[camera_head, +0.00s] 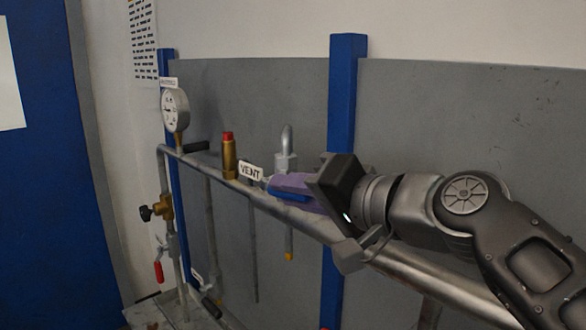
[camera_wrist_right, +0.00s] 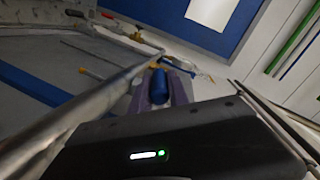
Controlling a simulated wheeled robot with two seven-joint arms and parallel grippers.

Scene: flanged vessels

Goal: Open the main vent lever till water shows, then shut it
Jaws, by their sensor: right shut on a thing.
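The vent lever has a blue handle (camera_head: 288,196), close to the white VENT label (camera_head: 250,171) on the pipe. My right gripper (camera_head: 279,187) reaches in from the right, its purple fingers shut on the blue handle. In the right wrist view the handle (camera_wrist_right: 158,88) lies between the two purple fingers (camera_wrist_right: 182,88). The lever's pivot is hidden by the fingers. A grey gooseneck fitting (camera_head: 287,138) rises behind the handle, and a thin tube with a yellow end (camera_head: 289,256) hangs below. I can make out no water there. My left gripper is not in view.
A grey pipe (camera_head: 410,268) runs diagonally beneath my right arm. A pressure gauge (camera_head: 175,110) and a brass valve with a red cap (camera_head: 229,155) stand to the left. A red-handled lever (camera_head: 158,271) hangs lower left. A blue post (camera_head: 343,100) stands behind.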

